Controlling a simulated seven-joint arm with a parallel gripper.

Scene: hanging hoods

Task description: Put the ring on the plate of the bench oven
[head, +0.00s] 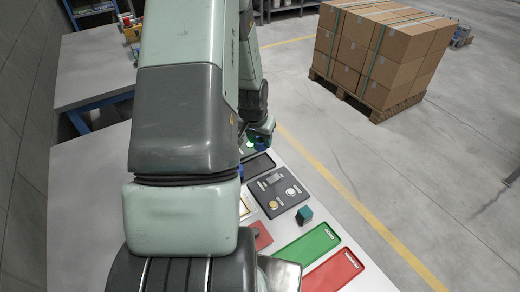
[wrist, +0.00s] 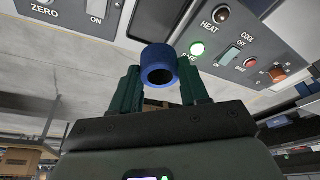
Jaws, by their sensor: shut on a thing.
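In the wrist view, my gripper (wrist: 159,75) is shut on a blue ring (wrist: 155,55), held between its two dark green fingers. The ring's dark hole faces the camera. In the head view, my gripper (head: 261,137) is small and partly behind my arm, over the far part of the bench. A control panel (wrist: 240,52) marked HEAT and COOL, with a lit green lamp (wrist: 197,49), shows beyond the ring in the wrist view; it appears to belong to the bench oven. I cannot make out the oven's plate in either view.
A dark panel with knobs (head: 279,193), a teal block (head: 304,215), a green tray (head: 306,252) and a red tray (head: 334,274) are on the bench nearer me. My arm hides much of the bench. Stacked cartons (head: 380,50) stand on the floor beyond.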

